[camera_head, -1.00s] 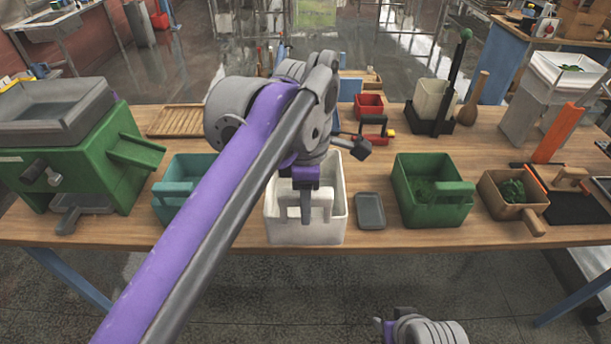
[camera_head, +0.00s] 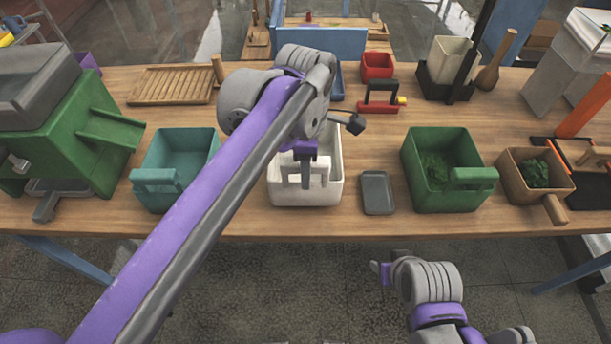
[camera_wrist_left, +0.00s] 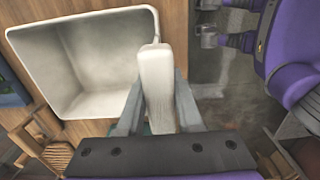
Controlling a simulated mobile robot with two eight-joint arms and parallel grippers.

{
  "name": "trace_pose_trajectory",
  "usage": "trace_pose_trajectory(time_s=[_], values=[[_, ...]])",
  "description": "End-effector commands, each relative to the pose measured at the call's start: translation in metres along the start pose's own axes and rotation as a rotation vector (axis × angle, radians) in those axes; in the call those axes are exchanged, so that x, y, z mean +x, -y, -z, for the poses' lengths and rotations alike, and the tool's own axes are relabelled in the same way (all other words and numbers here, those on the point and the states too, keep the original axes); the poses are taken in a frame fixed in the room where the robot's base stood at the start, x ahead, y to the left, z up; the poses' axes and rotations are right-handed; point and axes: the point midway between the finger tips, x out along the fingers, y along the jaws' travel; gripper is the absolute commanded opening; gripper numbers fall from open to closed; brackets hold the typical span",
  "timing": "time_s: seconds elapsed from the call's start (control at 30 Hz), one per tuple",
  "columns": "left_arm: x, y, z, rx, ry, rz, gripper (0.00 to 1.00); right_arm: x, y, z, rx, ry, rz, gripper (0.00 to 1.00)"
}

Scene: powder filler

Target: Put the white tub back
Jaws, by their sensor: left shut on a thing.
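The white tub (camera_head: 328,190) is at the table's front middle, upright and open-topped, between the teal tub and a small grey tray. My left gripper (camera_head: 306,172) reaches down over it and is shut on its front handle. In the left wrist view the handle (camera_wrist_left: 156,80) stands between the two fingers, and the tub's inside (camera_wrist_left: 95,65) looks empty. I cannot tell whether the tub's base touches the table. My right gripper (camera_head: 382,270) is low in front of the table, away from the tub; its fingers are too unclear to read.
The teal tub (camera_head: 180,150) stands left, and the grey tray (camera_head: 376,190) lies close on the right. A green tub (camera_head: 425,190) and a brown scoop box (camera_head: 510,175) hold green powder. A green machine (camera_head: 65,140) stands far left.

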Motion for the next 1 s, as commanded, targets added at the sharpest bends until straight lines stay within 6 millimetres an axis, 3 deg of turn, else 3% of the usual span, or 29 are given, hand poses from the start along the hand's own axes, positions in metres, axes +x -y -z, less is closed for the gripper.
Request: trace_pose_trajectory(time_s=[0.17,0.57,0.6,0.73,1.0], values=[[0.023,0.000,0.000,0.000,0.000,0.000,0.00,0.002,0.000,-0.002,0.000,0.001,0.000,0.50],[0.028,0.000,0.000,0.000,0.000,0.000,0.00,0.003,0.000,-0.003,0.000,0.002,0.000,0.50],[0.028,0.000,0.000,0.000,0.000,0.000,0.40,0.003,0.000,-0.003,0.000,0.002,0.000,0.50],[0.028,0.000,0.000,0.000,0.000,0.000,0.63,0.003,0.000,-0.002,0.000,0.002,0.000,0.50],[0.027,0.000,0.000,0.000,0.000,0.000,0.64,0.003,0.000,-0.002,0.000,0.002,0.000,0.50]])
